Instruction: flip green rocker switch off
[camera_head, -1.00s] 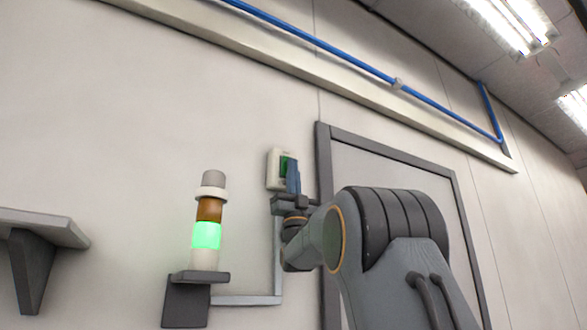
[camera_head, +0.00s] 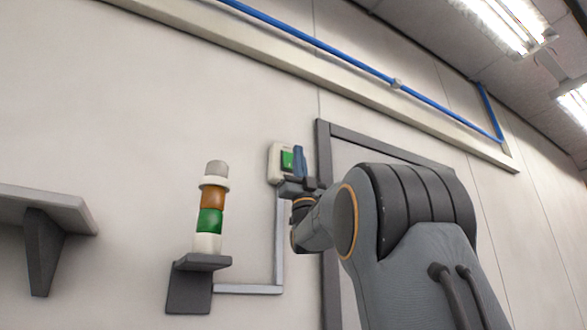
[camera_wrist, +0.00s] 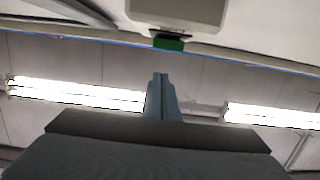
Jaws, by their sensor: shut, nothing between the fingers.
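The green rocker switch (camera_head: 287,160) sits in a pale wall box (camera_head: 274,163) left of the door frame. Its lower edge also shows in the wrist view as a green strip (camera_wrist: 168,44) under the box (camera_wrist: 178,12). My gripper (camera_head: 299,160) is shut and empty, its blue fingers pointing up just right of the switch in the head view. In the wrist view the closed fingertips (camera_wrist: 160,76) stand below the green strip, with a gap in the picture. The signal tower (camera_head: 210,208) on the wall bracket is unlit, its green segment dark.
A grey bracket (camera_head: 190,285) carries the tower, and a conduit (camera_head: 279,245) runs from it up to the switch box. A grey shelf (camera_head: 45,212) is at the left. The door frame (camera_head: 324,200) stands close right of my gripper.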

